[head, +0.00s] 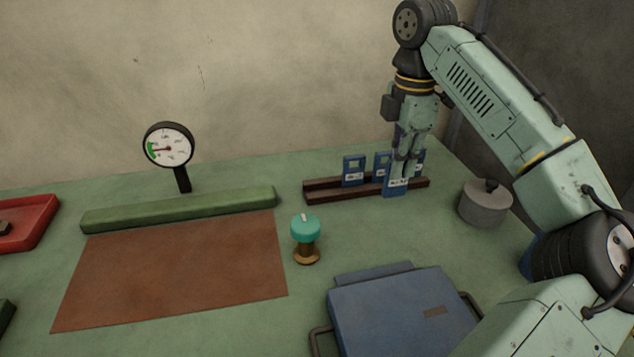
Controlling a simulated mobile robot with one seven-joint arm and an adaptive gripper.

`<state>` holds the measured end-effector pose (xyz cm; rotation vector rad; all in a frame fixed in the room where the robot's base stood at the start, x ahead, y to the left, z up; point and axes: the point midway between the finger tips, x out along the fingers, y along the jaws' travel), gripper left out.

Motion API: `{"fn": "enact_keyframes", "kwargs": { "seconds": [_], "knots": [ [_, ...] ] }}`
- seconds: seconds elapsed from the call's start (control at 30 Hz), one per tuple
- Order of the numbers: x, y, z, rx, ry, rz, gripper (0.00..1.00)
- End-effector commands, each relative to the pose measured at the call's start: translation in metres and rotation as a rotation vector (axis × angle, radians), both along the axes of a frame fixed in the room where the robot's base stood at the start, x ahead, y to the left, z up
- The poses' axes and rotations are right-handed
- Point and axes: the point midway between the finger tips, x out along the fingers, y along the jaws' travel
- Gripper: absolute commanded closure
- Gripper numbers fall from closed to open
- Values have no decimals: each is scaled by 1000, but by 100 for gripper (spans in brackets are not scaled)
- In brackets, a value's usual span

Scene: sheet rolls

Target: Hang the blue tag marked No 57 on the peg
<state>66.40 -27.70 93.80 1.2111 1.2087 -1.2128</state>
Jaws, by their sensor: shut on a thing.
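My gripper (399,177) points down at the brown wooden rack (318,192) at the back right. It is shut on a blue tag (394,189) with a white label, which hangs upright in front of the rack's front rail. The label is too small to read, so I cannot tell whether it is No 57. Other blue tags stand upright in the rack: one on the left (353,167), one behind my gripper (381,161), and one partly hidden at the right (420,163). I cannot make out a peg.
A grey lidded weight (485,205) stands right of the rack. A blue case (400,315) lies in front, and a teal knob (305,227) stands left of it. A dial gauge (168,146), green bar (180,209), brown mat (175,270) and red tray (38,225) are further left.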

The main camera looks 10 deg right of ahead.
Motion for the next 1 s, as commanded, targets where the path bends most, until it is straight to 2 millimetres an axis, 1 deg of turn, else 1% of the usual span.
{"fn": "enact_keyframes", "kwargs": {
  "seconds": [0.27, 0.37, 0.47, 0.7, 0.8, 0.9, 1.0],
  "knots": [
    [0, 0, 0, 0, 0, 0, 100],
    [6, 7, 0, 0, 0, 3, 100],
    [19, 24, -2, 1, 0, 7, 100],
    [60, 73, -7, 1, 1, 6, 100],
    [73, 88, -9, -1, 1, 3, 100],
    [81, 98, -10, -1, 0, 0, 100],
    [85, 102, -12, -1, 1, -2, 100]
  ]
}}
